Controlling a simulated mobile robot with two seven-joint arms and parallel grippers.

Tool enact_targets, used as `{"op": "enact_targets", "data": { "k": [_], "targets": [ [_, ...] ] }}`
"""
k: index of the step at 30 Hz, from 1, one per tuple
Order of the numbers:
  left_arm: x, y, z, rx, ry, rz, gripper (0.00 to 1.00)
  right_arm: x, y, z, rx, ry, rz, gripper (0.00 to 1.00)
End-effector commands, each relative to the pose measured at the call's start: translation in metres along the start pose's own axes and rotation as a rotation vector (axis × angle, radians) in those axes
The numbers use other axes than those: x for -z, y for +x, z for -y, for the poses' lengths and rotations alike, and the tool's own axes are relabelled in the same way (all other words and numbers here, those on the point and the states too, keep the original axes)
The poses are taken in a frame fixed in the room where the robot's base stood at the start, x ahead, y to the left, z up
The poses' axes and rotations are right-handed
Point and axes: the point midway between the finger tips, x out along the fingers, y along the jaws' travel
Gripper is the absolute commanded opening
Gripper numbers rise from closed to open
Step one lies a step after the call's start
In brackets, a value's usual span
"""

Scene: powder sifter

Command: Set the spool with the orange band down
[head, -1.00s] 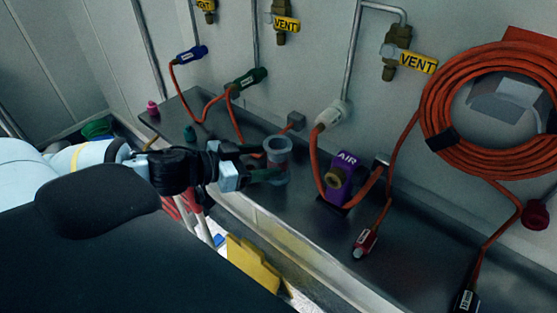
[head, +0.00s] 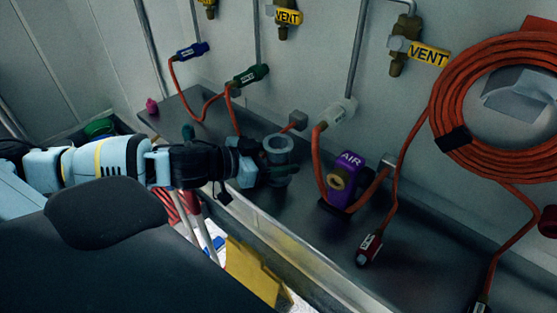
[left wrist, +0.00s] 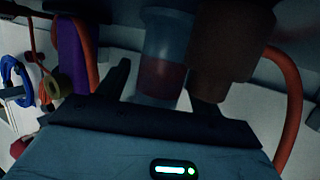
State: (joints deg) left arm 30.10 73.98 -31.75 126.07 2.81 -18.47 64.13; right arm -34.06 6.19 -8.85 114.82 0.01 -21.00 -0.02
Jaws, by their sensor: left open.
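The spool (head: 279,146) is a grey, translucent cylinder with a wider top rim. It looks upright over the dark shelf (head: 225,142), near its front edge. In the left wrist view the spool (left wrist: 165,45) shows a dull reddish-orange band low on its body. My left gripper (head: 270,170) is open, its dark fingers reaching in at the spool from the left. In the left wrist view the fingers lie to either side of the spool. Whether they touch it, and the contact of its base with the shelf, I cannot tell. My right gripper is not in view.
A purple AIR block (head: 347,178) with an orange hose stands just right of the spool. Blue (head: 192,51) and green (head: 250,75) connectors hang behind. A coiled orange hose (head: 445,110) hangs on the wall.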

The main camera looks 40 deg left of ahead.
Motion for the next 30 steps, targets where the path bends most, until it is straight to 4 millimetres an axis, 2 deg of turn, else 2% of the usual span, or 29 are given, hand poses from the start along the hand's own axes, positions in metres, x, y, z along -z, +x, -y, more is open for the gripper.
{"op": "enact_targets", "data": {
  "k": [8, 11, 21, 22, 23, 30],
  "targets": [
    [0.0002, 0.0011, -0.0002, 0.000, 0.000, 0.000, 0.66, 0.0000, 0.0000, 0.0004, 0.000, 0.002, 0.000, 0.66],
    [0.0001, 0.0011, -0.0002, 0.000, 0.000, 0.000, 0.55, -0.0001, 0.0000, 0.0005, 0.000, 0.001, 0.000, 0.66],
    [0.0001, 0.0010, -0.0003, 0.000, 0.000, 0.000, 0.11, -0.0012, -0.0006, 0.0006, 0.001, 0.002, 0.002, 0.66],
    [0.0007, 0.0010, -0.0003, -0.001, 0.001, -0.002, 0.11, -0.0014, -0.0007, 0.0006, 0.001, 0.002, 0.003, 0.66],
    [0.0008, 0.0010, -0.0003, -0.001, 0.001, -0.002, 0.07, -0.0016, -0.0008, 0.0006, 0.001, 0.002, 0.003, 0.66],
    [0.0026, 0.0005, -0.0001, -0.001, 0.001, -0.002, 0.07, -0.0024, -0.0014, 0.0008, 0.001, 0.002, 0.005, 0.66]
  ]
}}
